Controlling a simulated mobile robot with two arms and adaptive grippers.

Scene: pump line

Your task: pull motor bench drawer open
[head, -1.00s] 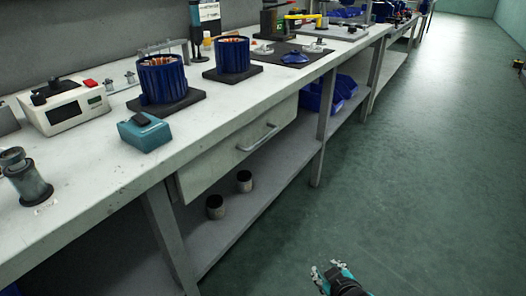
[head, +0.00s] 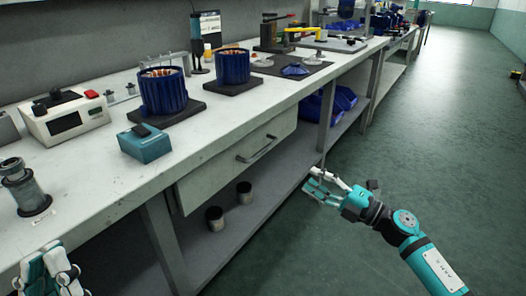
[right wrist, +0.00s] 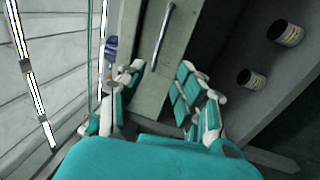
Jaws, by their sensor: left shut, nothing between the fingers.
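The motor bench drawer (head: 225,168) is a pale front under the worktop edge and looks shut, with a metal bar handle (head: 257,148). In the right wrist view the drawer front (right wrist: 143,85) runs up the middle, with its handle (right wrist: 162,38) ahead of the fingers. My right gripper (head: 316,186) is open and empty, to the right of and lower than the handle, apart from it. Its spread fingers also show in the right wrist view (right wrist: 158,92). My left gripper (head: 48,272) is shut and empty at the bottom left, in front of the bench.
The bench top (head: 85,175) carries blue motor housings (head: 163,92), a teal box (head: 145,143) and a white meter (head: 65,115). Two small cans (head: 215,218) stand on the lower shelf. A bench leg (head: 328,115) rises right of the drawer. The floor (head: 440,150) to the right is clear.

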